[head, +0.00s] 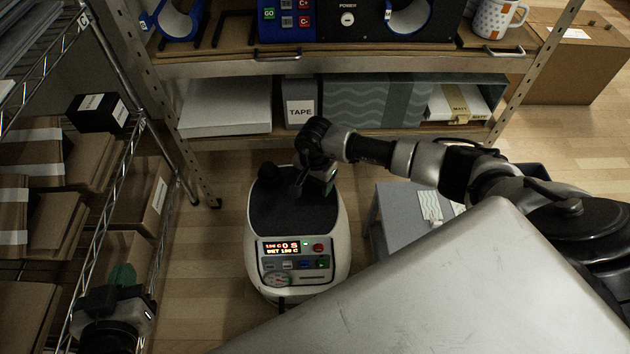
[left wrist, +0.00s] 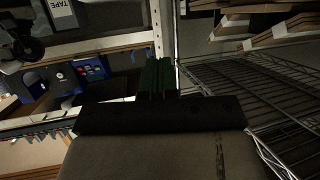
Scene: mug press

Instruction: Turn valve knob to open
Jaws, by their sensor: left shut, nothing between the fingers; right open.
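A white machine (head: 254,222) with a dark top stands on the floor in the middle of the head view. A black rounded knob (head: 268,173) is at its far left end; I cannot tell for certain that it is the valve knob. My right gripper (head: 315,188) points down over the machine's top, to the right of this knob and apart from it. It is open, and its fingertips are small and dark in the view. My left gripper (head: 122,275) is low at the left, away from the machine. Its green fingers (left wrist: 156,78) are shut and empty in the left wrist view.
A wire shelf (head: 100,215) with cardboard boxes is close to my left gripper. Behind the machine, a bench (head: 240,68) holds blue equipment and a patterned mug (head: 497,18). A grey box-like unit (head: 395,215) stands right of the machine. Bare wooden floor lies left of it.

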